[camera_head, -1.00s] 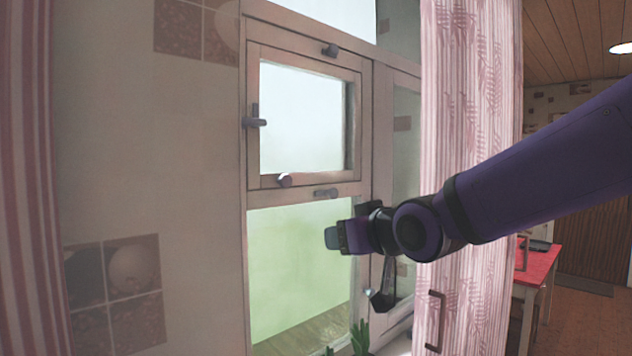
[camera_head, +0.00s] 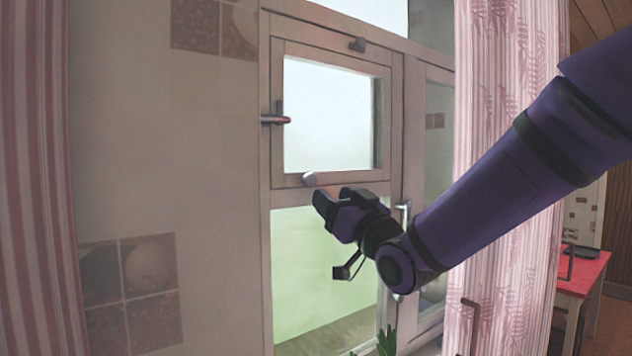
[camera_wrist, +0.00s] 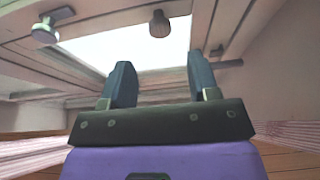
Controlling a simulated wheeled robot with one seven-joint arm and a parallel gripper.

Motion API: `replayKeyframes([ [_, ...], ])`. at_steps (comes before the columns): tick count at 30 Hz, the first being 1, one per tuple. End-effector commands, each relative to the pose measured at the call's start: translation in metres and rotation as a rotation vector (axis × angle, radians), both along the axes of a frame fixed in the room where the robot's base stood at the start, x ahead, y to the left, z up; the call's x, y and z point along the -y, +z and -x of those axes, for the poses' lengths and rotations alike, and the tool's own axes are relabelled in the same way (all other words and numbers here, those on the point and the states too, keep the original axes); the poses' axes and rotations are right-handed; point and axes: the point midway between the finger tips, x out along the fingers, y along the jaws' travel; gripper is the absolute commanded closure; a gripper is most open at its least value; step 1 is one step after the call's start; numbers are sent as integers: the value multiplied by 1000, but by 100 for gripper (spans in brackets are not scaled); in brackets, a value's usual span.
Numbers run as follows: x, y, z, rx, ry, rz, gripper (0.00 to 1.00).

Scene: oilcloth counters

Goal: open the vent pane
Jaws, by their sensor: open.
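The vent pane (camera_head: 325,120) is the small upper window in a pale wooden frame and looks closed in its frame. A lever handle (camera_head: 275,119) lies horizontal at its left edge, and a round knob (camera_head: 309,179) sits on its bottom rail. My gripper (camera_head: 332,198) is just below and right of this knob, in front of the rail. In the wrist view my gripper (camera_wrist: 163,75) has its fingers apart with nothing between them. A brown knob (camera_wrist: 160,24) shows beyond the fingertips. I cannot tell whether a finger touches the frame.
A catch (camera_head: 357,44) sits on the frame above the pane. A larger greenish pane (camera_head: 310,270) is below. A striped pink curtain (camera_head: 505,100) hangs right of the window, behind my arm. A plant (camera_head: 386,342) stands below. A red table (camera_head: 585,275) is at far right.

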Motion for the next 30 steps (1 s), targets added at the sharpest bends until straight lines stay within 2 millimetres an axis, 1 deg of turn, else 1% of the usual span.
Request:
replayKeyframes([
  [1,-5,4,-8,1,1,0,45],
  [6,-21,15,-31,-1,1,1,45],
  [12,-34,25,-51,-1,-1,1,45],
  [18,-40,30,-59,-1,-1,0,45],
  [26,-40,30,-60,-2,-1,1,45],
  [29,-40,30,-60,-2,-1,1,65],
  [30,-40,30,-60,-1,-1,0,75],
])
